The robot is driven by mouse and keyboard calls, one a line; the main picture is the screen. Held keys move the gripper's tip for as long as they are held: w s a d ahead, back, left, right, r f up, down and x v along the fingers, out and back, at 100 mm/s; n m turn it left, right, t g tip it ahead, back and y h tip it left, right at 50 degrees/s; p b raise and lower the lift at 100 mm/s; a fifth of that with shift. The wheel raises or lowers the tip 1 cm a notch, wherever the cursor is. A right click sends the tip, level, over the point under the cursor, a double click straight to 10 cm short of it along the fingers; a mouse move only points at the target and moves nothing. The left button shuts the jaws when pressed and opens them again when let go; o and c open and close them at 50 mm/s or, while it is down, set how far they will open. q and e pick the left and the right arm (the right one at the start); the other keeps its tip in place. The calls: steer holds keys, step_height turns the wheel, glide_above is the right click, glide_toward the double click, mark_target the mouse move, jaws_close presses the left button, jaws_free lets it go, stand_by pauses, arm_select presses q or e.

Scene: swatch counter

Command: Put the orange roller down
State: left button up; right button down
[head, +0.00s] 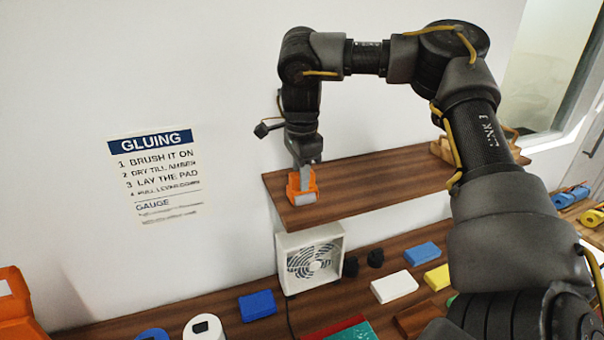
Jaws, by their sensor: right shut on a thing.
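My right gripper (302,172) comes down from the right arm over the left end of the wooden shelf (375,186). It is shut on the orange roller (293,191), whose orange body shows around the grey fingers. The roller is at the shelf's left end, near the front edge. I cannot tell whether its underside touches the shelf. The gripper hides part of it. My left gripper is not in view.
A white fan (328,237) stands below the shelf's left end. On the lower counter are a blue block (257,305), a white block (394,287) and two black knobs. A wooden rack (443,153) sits at the shelf's right. The shelf's middle is clear.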

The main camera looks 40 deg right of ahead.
steer(key=c, duration=1.2)
jaws_free()
steer(key=shift+s+f, duration=0.2)
steer(key=shift+f, duration=0.35)
steer(key=shift+o, duration=0.2)
steer(key=shift+s, duration=0.1)
steer(key=r, duration=0.1)
steer(key=w+r, duration=0.1)
steer(key=r, duration=0.2)
steer(key=shift+w+d+r+b, duration=0.25)
steer(key=shift+w+d+b, duration=0.05)
steer(key=shift+w, duration=0.05)
step_height(320, 180, up, 9)
steer(key=shift+s, duration=0.25)
steer(key=shift+s+a, duration=0.15)
